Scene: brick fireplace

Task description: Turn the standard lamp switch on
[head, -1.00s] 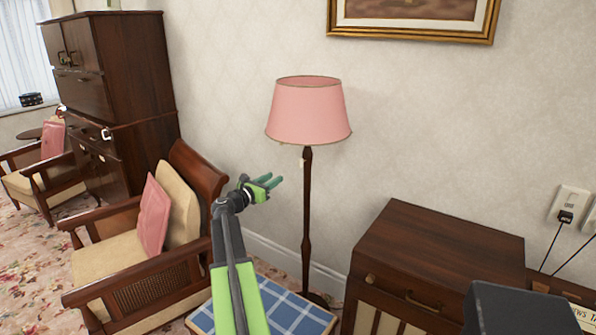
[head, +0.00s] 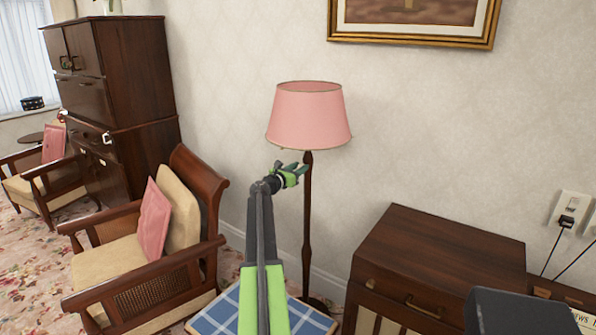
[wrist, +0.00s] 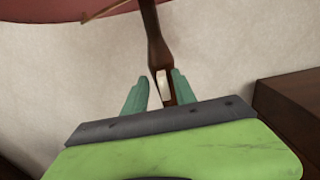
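The standard lamp has a pink shade (head: 308,116) and a dark wooden pole (head: 307,225), and stands upright against the wall. In the head view my gripper (head: 293,172) is just below the shade, at the pole, hiding the switch there. In the wrist view the pole (wrist: 154,45) runs down ahead of my gripper (wrist: 160,76). A small white switch (wrist: 163,84) shows on the pole between the two teal fingers. The fingers are apart. The right finger looks close to the switch; I cannot tell whether it touches.
A wooden cabinet (head: 440,260) stands right of the lamp. A blue checked stool (head: 215,315) is below my arm. An armchair (head: 150,245) with a pink cushion is to the left. The wall (head: 400,120) is close behind the lamp.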

